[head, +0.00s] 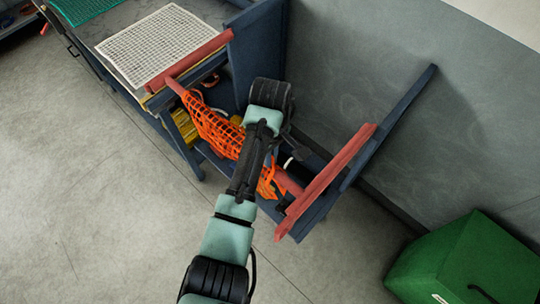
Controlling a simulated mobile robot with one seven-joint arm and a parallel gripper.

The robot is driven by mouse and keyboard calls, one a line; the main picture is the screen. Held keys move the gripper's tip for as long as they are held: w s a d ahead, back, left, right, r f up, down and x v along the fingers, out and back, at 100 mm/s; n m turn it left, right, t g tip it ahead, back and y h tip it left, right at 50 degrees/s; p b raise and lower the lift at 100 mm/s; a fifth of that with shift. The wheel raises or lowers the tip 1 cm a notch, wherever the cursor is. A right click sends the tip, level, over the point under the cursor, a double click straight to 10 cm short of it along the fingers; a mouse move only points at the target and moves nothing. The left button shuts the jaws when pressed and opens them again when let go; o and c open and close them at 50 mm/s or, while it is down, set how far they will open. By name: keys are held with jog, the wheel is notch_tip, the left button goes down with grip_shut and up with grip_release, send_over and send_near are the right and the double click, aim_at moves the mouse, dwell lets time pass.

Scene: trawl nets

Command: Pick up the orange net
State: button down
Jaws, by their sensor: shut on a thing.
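The orange net (217,132) is a coarse mesh that stretches from the red bar at the upper left down to the right. Its lower part passes behind my arm and shows again as a bunched end (268,183) just right of my forearm. My gripper (289,161) reaches in over the blue frame beside the net, right of my forearm. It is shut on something. The fingertips are dark and small here, and the net part between them is mostly hidden by my arm.
A blue workbench frame (232,75) holds red bars (325,180) and yellow items (183,127) on its shelf. A white grid (163,45) lies on top. A green box (465,262) stands at the lower right. The grey floor (90,200) at left is clear.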

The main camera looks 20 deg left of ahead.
notch_tip(320, 180, up, 6)
jog(key=p, duration=0.4)
jog(key=shift+f+p, duration=0.1)
jog(key=shift+p, duration=0.2)
jog(key=shift+f, duration=0.1)
notch_tip(320, 180, up, 18)
jog(key=p, duration=0.5)
